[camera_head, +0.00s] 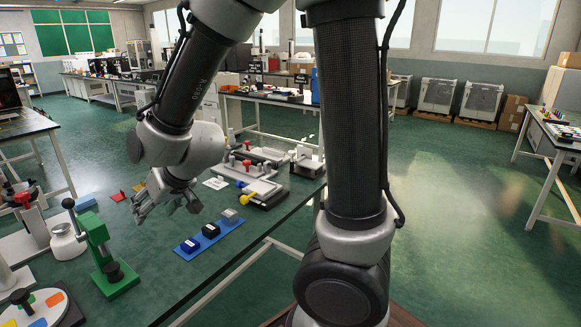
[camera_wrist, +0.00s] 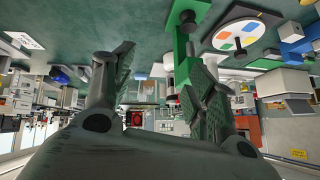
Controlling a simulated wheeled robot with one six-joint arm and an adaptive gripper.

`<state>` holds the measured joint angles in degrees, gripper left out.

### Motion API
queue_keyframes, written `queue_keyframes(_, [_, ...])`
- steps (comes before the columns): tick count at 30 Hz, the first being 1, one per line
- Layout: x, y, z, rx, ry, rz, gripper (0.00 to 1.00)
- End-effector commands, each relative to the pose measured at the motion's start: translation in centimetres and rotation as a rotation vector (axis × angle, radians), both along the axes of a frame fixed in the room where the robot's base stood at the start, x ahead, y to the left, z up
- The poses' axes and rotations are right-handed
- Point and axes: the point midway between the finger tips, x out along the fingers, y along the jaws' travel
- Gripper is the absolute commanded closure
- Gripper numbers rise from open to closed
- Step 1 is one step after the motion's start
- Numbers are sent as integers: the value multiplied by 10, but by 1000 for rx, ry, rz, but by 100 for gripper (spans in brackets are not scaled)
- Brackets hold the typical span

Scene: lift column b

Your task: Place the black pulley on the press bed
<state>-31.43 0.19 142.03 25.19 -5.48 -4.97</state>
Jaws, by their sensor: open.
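A green press (camera_head: 97,237) stands at the front left of the bench, and it also shows upside down in the wrist view (camera_wrist: 181,58). A black, round, stepped piece that looks like the black pulley (camera_head: 113,271) sits upright on its green base, the press bed (camera_head: 125,285). In the wrist view this piece (camera_wrist: 188,17) is small and dark on the green base. My gripper (camera_head: 167,213) is open and empty above the bench, right of and beyond the press. Its two spread fingers also show in the wrist view (camera_wrist: 158,65), with nothing between them.
A blue strip (camera_head: 188,245) with several small blocks lies right of the press. A white jar (camera_head: 65,243) and a disc with coloured patches (camera_head: 38,308) stand left of it. Fixtures with red and yellow handles (camera_head: 262,190) stand farther back. Some bench top near the gripper is clear.

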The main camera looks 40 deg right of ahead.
Motion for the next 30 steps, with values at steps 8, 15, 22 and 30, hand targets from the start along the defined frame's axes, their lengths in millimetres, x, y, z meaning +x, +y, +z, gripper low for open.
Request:
queue_keyframes(8, [-102,-154,87,-110,167,-79,44])
queue_keyframes(15, [-196,-228,110,-226,290,-200,44])
queue_keyframes(22, [-215,-238,112,-248,320,-226,44])
queue_keyframes(30, [-214,-237,111,-246,319,-223,44])
